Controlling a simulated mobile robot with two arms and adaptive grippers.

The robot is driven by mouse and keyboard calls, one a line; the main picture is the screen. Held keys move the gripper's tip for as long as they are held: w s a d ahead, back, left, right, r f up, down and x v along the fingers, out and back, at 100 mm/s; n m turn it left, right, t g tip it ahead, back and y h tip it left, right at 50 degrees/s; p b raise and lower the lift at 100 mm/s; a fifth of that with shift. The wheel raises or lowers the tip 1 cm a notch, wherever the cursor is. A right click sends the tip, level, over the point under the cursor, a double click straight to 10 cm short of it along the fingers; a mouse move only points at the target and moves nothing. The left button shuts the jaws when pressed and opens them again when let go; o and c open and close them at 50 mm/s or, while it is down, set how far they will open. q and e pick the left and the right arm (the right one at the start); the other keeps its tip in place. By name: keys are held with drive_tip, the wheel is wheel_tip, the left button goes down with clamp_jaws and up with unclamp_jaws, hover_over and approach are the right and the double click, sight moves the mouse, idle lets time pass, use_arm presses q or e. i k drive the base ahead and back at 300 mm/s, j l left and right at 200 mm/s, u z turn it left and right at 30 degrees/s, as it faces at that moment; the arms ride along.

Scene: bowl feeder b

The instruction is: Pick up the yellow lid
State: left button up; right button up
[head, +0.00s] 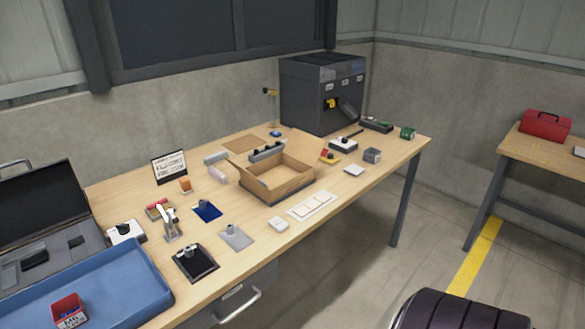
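I cannot make out a clear yellow lid. A small yellow piece (330,103) shows on the front of the dark machine (305,95) at the back of the workbench. A low yellow block with a red top (329,156) sits on the bench in front of that machine. A small yellow part (270,92) tops a thin stand left of the machine. These are too small to tell whether any is a lid. Neither of my grippers is in view.
An open brown box (262,190) stands mid-bench among several small parts. A blue tray (90,285) with a red bin (69,311) lies at the near left. A red toolbox (545,125) sits on another table. A dark ribbed thing (460,312) rises at bottom right.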

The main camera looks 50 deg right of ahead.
sight(330, 159)
drive_tip(key=l, duration=0.65)
drive_tip(key=i+l+z, duration=0.1)
drive_tip(key=l, duration=1.2)
drive_tip(key=i, duration=0.05)
